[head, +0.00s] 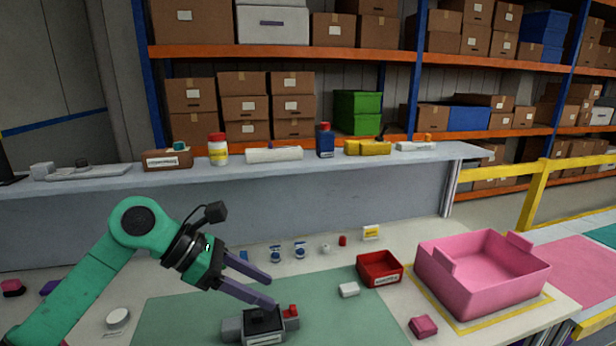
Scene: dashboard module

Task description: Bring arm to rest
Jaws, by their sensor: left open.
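My left arm is green and comes in from the left. Its gripper (262,287) has two purple-grey fingers that are apart and point down to the right. The lower fingertip is close above a dark grey and black module (263,327) on the green mat (190,312). I cannot tell whether it touches the module. Nothing shows between the fingers. A small red part (291,311) sits at the module's right side. My right gripper is not in view.
A red tray (379,268), a white block (349,290) and a pink block (423,327) lie to the right. A large pink bin (483,275) stands inside a yellow outline. Several small parts line the back of the table. A raised grey shelf (320,165) runs behind.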

